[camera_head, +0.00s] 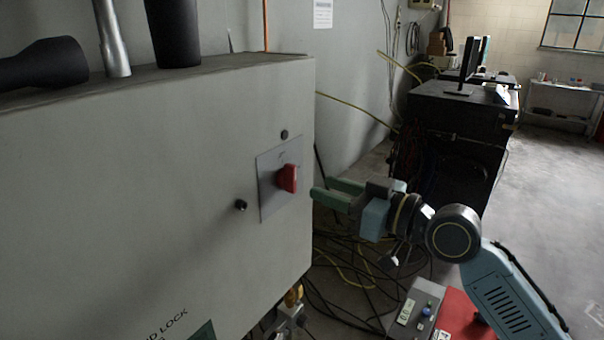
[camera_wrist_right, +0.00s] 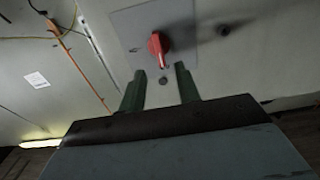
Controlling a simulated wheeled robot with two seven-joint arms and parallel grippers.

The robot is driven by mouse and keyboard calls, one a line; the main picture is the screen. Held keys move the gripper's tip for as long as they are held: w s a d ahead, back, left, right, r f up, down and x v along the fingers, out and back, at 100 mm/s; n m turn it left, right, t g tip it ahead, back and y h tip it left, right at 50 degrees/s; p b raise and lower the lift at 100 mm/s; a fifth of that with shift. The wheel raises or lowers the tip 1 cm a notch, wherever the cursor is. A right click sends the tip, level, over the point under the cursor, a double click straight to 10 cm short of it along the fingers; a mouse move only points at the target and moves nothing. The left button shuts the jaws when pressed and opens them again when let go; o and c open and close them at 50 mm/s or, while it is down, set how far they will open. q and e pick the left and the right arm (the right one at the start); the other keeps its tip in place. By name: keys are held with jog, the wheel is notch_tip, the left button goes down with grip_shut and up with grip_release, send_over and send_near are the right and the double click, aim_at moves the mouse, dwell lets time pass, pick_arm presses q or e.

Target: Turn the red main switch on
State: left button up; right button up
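The red main switch (camera_head: 287,178) is a red rotary knob on a grey square plate (camera_head: 268,195) on the front of a large grey cabinet, near its right edge. In the right wrist view the red knob (camera_wrist_right: 158,47) lies just beyond the fingertips, between their lines. My right gripper (camera_head: 318,190) is open and empty, to the right of the knob and apart from it. Its two green fingers (camera_wrist_right: 160,72) show spread apart in the wrist view. The marks on the switch plate are too small to read. My left gripper is not in view.
The grey cabinet (camera_head: 120,190) fills the left side, with dark round studs near the switch. Black and yellow cables lie on the floor below my right gripper. A grey control box (camera_head: 415,308) stands at the bottom. A black cabinet (camera_head: 455,115) with a monitor stands behind.

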aim_at(295, 177)
jog(key=p+x, duration=0.1)
jog(key=x, duration=0.5)
jog(key=shift+w+a, duration=0.15)
grip_shut()
